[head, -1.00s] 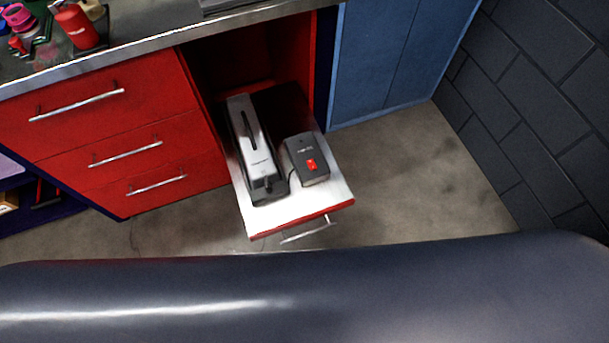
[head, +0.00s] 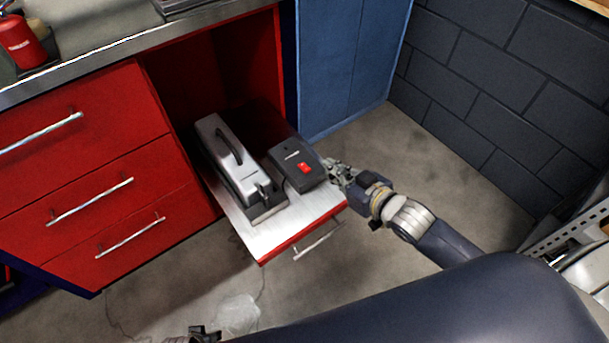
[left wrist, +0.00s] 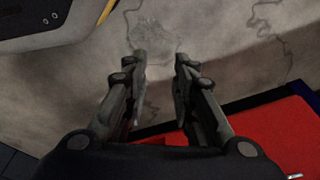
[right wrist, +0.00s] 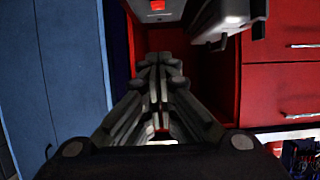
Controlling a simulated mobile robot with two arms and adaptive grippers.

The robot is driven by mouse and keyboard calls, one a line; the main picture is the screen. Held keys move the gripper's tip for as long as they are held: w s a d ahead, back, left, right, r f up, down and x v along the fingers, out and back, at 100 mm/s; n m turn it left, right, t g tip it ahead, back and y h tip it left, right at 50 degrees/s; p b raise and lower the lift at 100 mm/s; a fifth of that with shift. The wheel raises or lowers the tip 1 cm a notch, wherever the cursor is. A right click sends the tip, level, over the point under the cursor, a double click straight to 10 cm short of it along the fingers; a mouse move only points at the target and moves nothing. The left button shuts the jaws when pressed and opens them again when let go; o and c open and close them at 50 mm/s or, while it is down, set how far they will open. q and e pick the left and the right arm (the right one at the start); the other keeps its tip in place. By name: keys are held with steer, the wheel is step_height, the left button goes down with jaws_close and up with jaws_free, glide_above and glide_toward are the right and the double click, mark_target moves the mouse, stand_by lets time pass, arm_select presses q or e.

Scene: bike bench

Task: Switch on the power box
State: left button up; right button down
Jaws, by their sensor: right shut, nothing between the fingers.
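The power box (head: 285,155) is a dark grey box with a red switch (head: 304,168) on its top face. It sits on the pulled-out white shelf (head: 262,236), and also shows at the top of the right wrist view (right wrist: 172,14). My right gripper (head: 334,170) is shut and empty, just right of the box; I cannot tell whether it touches. In the right wrist view its closed fingers (right wrist: 155,66) point toward the box, with the red switch (right wrist: 157,5) beyond them. My left gripper (left wrist: 162,58) is open and empty above the floor, far from the box.
A silver-and-black appliance (head: 232,160) stands on the shelf just left of the box. Red drawers (head: 90,140) are at left, a blue cabinet (head: 350,60) behind, and a dark block wall (head: 490,80) at right. Floor right of the shelf is open.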

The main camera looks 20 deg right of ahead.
mark_target(304, 167)
steer(key=shift+r, duration=0.1)
arm_select(q)
steer(key=shift+w, duration=0.1)
arm_select(e)
steer(key=shift+w, duration=0.15)
